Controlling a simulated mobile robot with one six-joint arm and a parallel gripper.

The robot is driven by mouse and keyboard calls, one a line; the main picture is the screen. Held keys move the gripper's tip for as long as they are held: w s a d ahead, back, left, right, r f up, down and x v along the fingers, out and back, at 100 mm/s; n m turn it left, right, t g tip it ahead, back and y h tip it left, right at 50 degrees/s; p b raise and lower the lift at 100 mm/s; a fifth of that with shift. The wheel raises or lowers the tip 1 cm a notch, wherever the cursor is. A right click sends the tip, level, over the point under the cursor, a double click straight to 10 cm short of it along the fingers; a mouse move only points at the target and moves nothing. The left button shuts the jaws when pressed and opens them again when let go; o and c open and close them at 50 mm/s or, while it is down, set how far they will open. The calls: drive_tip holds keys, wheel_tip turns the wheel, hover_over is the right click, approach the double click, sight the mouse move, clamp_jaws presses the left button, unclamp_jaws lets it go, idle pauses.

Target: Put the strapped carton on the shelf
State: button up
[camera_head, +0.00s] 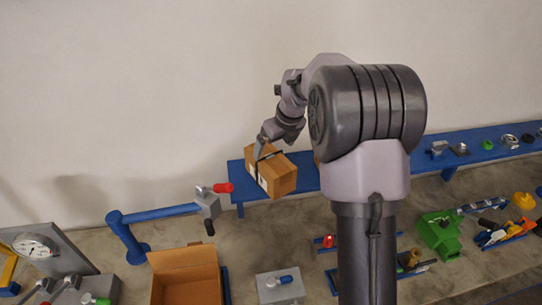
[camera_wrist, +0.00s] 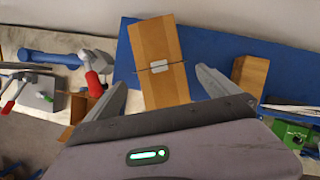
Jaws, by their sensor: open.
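The strapped carton (camera_head: 276,177) is a brown box with a dark strap and a pale label. It sits at the left end of the blue shelf (camera_head: 304,172), its near side overlapping the shelf's front edge in the head view. In the wrist view the carton (camera_wrist: 162,45) lies over the blue shelf (camera_wrist: 215,50), with a strap and a pale buckle across it. My gripper (camera_head: 262,148) is at the carton's top in the head view. In the wrist view its open fingers (camera_wrist: 161,78) stand either side of the carton, with gaps visible. The carton's underside is hidden.
Another brown block (camera_wrist: 250,75) stands on the shelf to the right. A blue pipe with a red-handled valve (camera_head: 211,200) is left of the carton. An open cardboard box (camera_head: 187,277) stands below. Small parts (camera_head: 487,144) line the shelf's right end.

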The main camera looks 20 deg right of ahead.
drive_tip(key=s+a+r+n, duration=0.65)
drive_tip(key=s+n, duration=0.25)
drive_tip(key=s, duration=0.2)
drive_tip(key=s+a+r+n, duration=0.6)
drive_tip(key=s+a+n, duration=0.25)
drive_tip(key=s, duration=0.25)
drive_tip(key=s+a+f+n, duration=0.1)
drive_tip(key=s+n, duration=0.5)
drive_tip(key=s+a+f+n+t+y, duration=0.1)
drive_tip(key=s+f+n, duration=0.1)
drive_tip(key=s+n, duration=0.4)
drive_tip(key=shift+s+a, duration=0.25)
drive_tip(key=shift+s, duration=0.05)
wheel_tip(320, 180, down, 28)
drive_tip(key=b, duration=2.8)
